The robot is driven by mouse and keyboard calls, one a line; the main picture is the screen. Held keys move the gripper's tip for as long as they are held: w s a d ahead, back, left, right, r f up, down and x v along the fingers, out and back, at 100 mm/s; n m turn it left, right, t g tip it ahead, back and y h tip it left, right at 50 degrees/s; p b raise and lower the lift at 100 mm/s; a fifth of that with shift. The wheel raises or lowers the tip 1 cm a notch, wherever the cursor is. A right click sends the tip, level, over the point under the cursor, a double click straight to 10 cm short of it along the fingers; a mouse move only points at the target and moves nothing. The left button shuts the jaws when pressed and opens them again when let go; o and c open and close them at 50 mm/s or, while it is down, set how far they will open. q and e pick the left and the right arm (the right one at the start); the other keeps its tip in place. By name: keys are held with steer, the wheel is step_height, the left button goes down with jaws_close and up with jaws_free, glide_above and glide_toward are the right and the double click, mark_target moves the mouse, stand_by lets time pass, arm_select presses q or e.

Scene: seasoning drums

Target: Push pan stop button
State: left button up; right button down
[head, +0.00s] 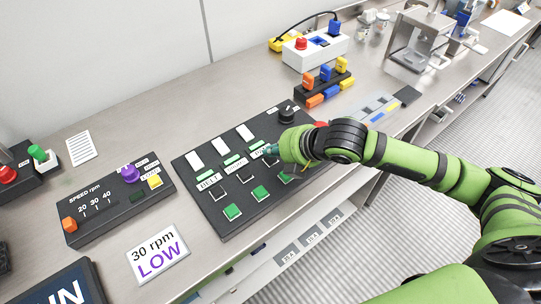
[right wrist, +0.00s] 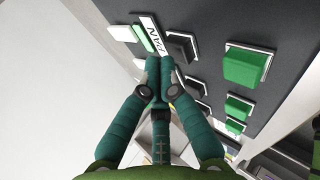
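A black control panel (head: 213,215) lies on the bench with columns of white, black and green buttons. My right gripper (head: 270,151) is over the panel's right column in the head view and hides part of it. In the right wrist view its fingertips (right wrist: 160,62) are together, with nothing seen between them. They are beside the PAN label (right wrist: 157,35) and a black button (right wrist: 181,46) in the same row. A green button (right wrist: 245,65) is further along that row. I cannot read which is stop, nor tell whether the tips touch. My left gripper is not in view.
A black dial (head: 287,110) stands at the panel's far corner. A speed panel (head: 110,205) and a LOW card (head: 158,254) are at left. A block rack (head: 323,85) and a white box with a red button (head: 315,48) stand behind.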

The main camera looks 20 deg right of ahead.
mark_target(273, 159)
steer(key=shift+f, duration=0.5)
stand_by(0.4)
steer(key=shift+r, duration=0.1)
steer(key=shift+r+p, duration=0.85)
steer(key=shift+p, duration=0.2)
step_height(273, 159, up, 5)
steer(key=p, duration=0.5)
steer(key=shift+p, duration=0.35)
stand_by(0.3)
